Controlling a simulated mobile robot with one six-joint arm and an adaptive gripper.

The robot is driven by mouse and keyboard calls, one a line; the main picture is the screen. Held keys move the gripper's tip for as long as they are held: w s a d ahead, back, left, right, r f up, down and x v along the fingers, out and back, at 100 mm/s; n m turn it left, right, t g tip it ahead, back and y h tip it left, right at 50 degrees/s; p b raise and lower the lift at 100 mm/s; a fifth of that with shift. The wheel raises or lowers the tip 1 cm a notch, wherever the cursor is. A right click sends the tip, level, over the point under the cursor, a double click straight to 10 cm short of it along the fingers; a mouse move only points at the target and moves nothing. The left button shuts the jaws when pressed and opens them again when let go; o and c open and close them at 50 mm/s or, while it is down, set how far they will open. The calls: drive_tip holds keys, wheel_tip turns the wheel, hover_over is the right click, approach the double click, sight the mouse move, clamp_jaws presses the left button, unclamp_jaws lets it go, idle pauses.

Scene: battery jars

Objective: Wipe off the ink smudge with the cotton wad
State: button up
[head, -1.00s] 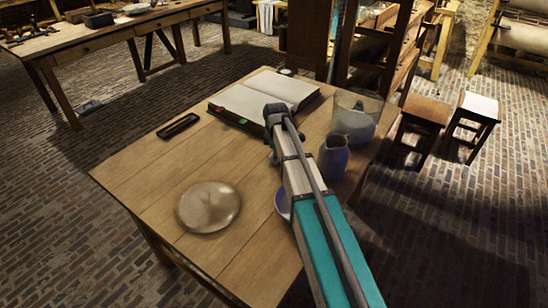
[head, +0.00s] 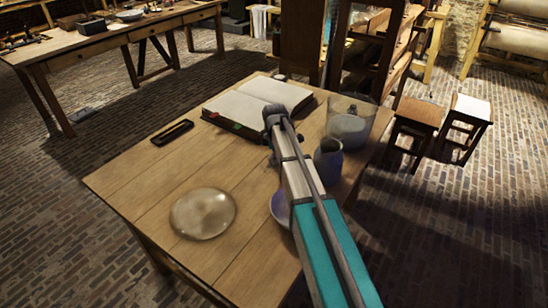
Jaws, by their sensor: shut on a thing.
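My arm reaches over the wooden table, and my gripper (head: 272,155) is low by the near right part of the open book. Its fingers are small, dark and mostly covered by my own arm. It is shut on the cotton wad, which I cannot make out. I cannot pick out the ink smudge in this view.
On the table (head: 135,178) are an open book (head: 245,108), a dark pen tray (head: 170,132), a round glass piece (head: 203,213), a bowl (head: 279,208), a blue-grey jug (head: 328,162) and a glass jar (head: 352,112) with grey contents. The left front is mostly clear. Two stools (head: 416,113) stand right.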

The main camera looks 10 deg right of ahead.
drive_tip(key=shift+r+p, duration=2.75)
drive_tip(key=shift+r, duration=0.2)
drive_tip(key=shift+r, duration=0.1)
drive_tip(key=shift+r+p, duration=1.4)
drive_tip(key=shift+p, duration=0.1)
drive_tip(key=shift+s+f, duration=0.1)
drive_tip(key=shift+s, duration=0.05)
